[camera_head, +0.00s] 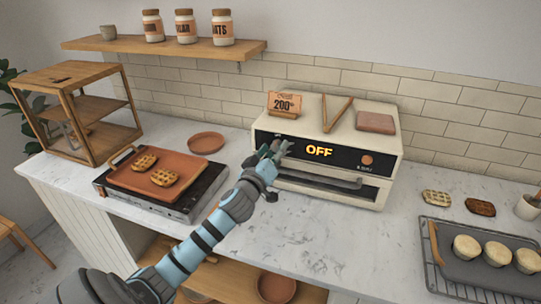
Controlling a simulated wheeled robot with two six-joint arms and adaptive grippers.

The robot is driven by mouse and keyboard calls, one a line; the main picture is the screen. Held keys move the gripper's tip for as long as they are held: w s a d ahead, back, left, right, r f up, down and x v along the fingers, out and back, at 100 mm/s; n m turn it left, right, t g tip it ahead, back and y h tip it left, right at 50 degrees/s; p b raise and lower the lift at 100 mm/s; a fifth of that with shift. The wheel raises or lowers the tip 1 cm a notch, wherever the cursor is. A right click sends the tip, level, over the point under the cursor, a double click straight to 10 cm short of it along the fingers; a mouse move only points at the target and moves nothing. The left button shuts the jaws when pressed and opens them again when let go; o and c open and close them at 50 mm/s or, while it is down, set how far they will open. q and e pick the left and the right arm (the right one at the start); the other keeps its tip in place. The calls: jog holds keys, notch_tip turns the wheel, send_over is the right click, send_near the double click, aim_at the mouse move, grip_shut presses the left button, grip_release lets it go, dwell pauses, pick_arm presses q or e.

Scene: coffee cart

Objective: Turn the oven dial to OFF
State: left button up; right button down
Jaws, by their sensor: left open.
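The cream oven (388,140) stands on the counter against the tiled wall. Its black front panel (340,158) shows OFF in lit orange letters. A round copper-coloured knob (367,160) sits at the panel's right end. My left gripper (275,149) is open at the panel's left end. It covers that part of the panel, so a dial there is hidden and I cannot tell whether the fingers touch one. The oven door handle (320,178) runs just below and to the right of the gripper. My right gripper is not in view.
On the oven top are a "200" sign (284,104), wooden tongs (336,116) and a brownish block (376,122). Left are a hob tray with waffles (128,172), a terracotta plate (206,142) and a wooden case (84,105). A muffin tray (455,276) lies right.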

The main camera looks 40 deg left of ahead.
pick_arm(q)
jog(key=v, duration=1.1)
jog(key=shift+s, duration=0.4)
jog(key=shift+s, duration=0.1)
